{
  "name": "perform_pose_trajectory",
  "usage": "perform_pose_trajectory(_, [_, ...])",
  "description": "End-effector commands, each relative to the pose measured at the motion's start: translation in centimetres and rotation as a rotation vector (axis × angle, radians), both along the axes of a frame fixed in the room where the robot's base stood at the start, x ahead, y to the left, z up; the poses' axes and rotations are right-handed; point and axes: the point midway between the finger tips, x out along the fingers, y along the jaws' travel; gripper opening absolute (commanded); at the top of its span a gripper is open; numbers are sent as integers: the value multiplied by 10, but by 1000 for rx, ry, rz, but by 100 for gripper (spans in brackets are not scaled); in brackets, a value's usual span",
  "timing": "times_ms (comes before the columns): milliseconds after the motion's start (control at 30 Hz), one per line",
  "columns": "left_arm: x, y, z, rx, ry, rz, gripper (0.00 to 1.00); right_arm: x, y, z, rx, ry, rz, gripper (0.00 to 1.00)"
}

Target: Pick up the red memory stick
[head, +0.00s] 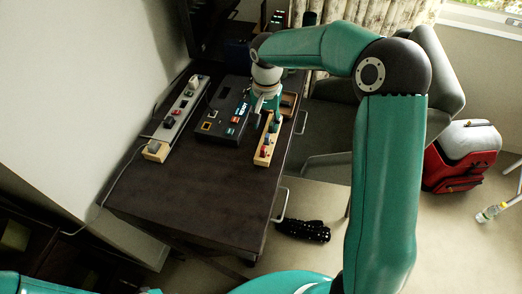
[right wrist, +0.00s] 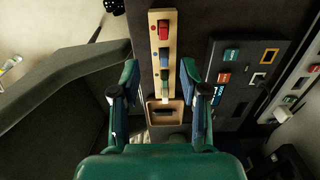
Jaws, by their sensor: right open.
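A pale wooden strip (head: 263,158) lies along the right edge of the dark table, with several small sticks standing in it. The right wrist view shows a red stick (right wrist: 163,30) near the strip's far end, with blue-green pieces behind it, nearer me. My left gripper is not in view.
A black box (head: 214,126) with lit text lies left of the strip. A long grey power strip (head: 180,112) with plugs lies by the wall. A small wooden tray (right wrist: 179,105) is close under my right gripper. The front of the table (head: 200,190) is bare.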

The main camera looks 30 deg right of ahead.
Motion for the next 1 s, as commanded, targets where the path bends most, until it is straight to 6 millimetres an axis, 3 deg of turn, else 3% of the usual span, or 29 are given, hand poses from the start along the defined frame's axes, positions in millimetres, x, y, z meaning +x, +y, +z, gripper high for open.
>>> perform_pose_trajectory(100, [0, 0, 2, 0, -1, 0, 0, 0, 1, -28, 1, 7, 4, 45])
perform_pose_trajectory(300, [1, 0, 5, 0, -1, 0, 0, 1, 3, -60, 0, 4, 7, 45])
perform_pose_trajectory(567, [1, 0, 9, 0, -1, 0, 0, 2, 4, -76, 1, 3, 8, 45])
perform_pose_trajectory(800, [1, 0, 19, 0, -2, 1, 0, 3, 7, -109, 1, 5, 9, 45])
perform_pose_trajectory(1000, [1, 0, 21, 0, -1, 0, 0, 3, 7, -121, 1, 1, 8, 45])
